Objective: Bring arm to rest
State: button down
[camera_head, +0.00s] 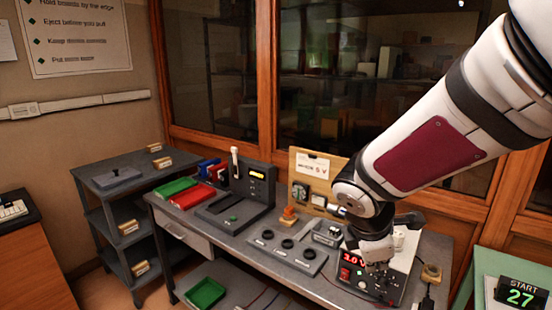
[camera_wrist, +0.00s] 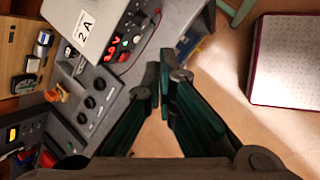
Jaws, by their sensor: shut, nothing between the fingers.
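My white arm with a dark red panel reaches in from the upper right in the head view. My gripper (camera_head: 376,266) points down in front of the power supply unit (camera_head: 352,279), which has a red lit display. In the wrist view my gripper (camera_wrist: 163,72) has its dark green fingers together at the tips, with nothing between them. The power supply (camera_wrist: 117,40) shows beyond the fingertips, to their upper left. I cannot tell whether the fingers touch it.
A dark shelf cart (camera_head: 115,182) stands left. Open floor shows in the wrist view (camera_wrist: 245,125).

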jog(key=s+r+m+y, duration=0.2)
jog(key=s+r+m, duration=0.2)
jog(key=s+m, duration=0.4)
jog(key=s+r+m+y, duration=0.1)
jog(key=s+r+m, duration=0.3)
jog(key=s+m, duration=0.5)
jog(key=s, duration=0.2)
jog(key=shift+s+a+r+t+y, duration=0.15)
jog(key=shift+s+r+t+y, duration=0.15)
jog(key=shift+s+r+y, duration=0.1)
